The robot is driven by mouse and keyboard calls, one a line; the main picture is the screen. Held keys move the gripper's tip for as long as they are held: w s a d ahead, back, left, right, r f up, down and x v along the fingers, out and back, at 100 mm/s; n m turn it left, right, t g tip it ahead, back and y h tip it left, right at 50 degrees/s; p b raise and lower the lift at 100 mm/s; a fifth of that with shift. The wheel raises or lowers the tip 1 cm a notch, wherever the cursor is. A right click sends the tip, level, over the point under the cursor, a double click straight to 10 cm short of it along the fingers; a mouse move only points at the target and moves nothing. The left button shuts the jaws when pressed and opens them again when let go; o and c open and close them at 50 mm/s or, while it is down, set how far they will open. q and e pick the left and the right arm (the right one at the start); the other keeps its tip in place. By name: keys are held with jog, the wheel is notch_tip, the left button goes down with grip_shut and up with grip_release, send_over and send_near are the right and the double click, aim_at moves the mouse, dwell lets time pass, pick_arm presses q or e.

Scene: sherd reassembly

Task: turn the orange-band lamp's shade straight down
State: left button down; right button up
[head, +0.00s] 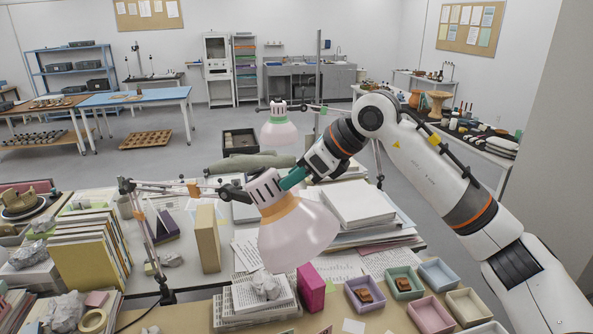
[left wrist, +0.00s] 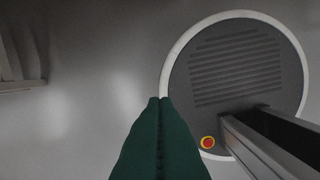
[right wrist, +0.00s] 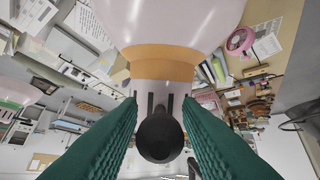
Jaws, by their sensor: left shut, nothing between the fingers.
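The orange-band lamp's pale pink shade (head: 298,236) hangs above the bench, tilted, its mouth facing down and toward the right. Its orange band (head: 279,209) also shows in the right wrist view (right wrist: 162,54), with the slotted neck and a dark round joint (right wrist: 160,138) nearer the camera. The lamp's jointed arm (head: 165,187) comes from the left. My right gripper (head: 290,179) is at the neck; its green fingers (right wrist: 160,100) lie apart on both sides of it. Whether they press on it cannot be told. My left gripper (left wrist: 160,100) is shut and empty above the floor.
A second lamp, with a green band (head: 278,121), stands behind. Below the shade are a paper stack (head: 252,297), a magenta box (head: 311,287) and small coloured trays (head: 368,293). Book stacks (head: 365,203) stand to the right, upright folders (head: 90,255) to the left.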

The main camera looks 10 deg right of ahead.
aim_at(310, 212)
jog(key=c, duration=0.6)
grip_shut()
jog(key=f+t+y+b, duration=0.1)
jog(key=f+b, duration=0.1)
jog(key=b, duration=0.4)
jog(key=s+d+f+t+y+b, duration=0.1)
jog(key=f+y+b, duration=0.1)
jog(key=b, duration=0.5)
jog(key=d+f+t+y+b, duration=0.1)
jog(key=f+b, duration=0.2)
jog(key=b, duration=0.4)
jog(key=shift+s+f+t+y, duration=0.15)
jog(key=shift+s+t+y, duration=0.15)
jog(key=shift+t, duration=0.1)
jog(key=shift+f+t+y+b, duration=0.2)
jog(key=shift+t+y+b, duration=0.1)
jog(key=shift+b, duration=0.6)
jog(key=o, duration=0.6)
grip_release()
jog(key=shift+d, duration=0.1)
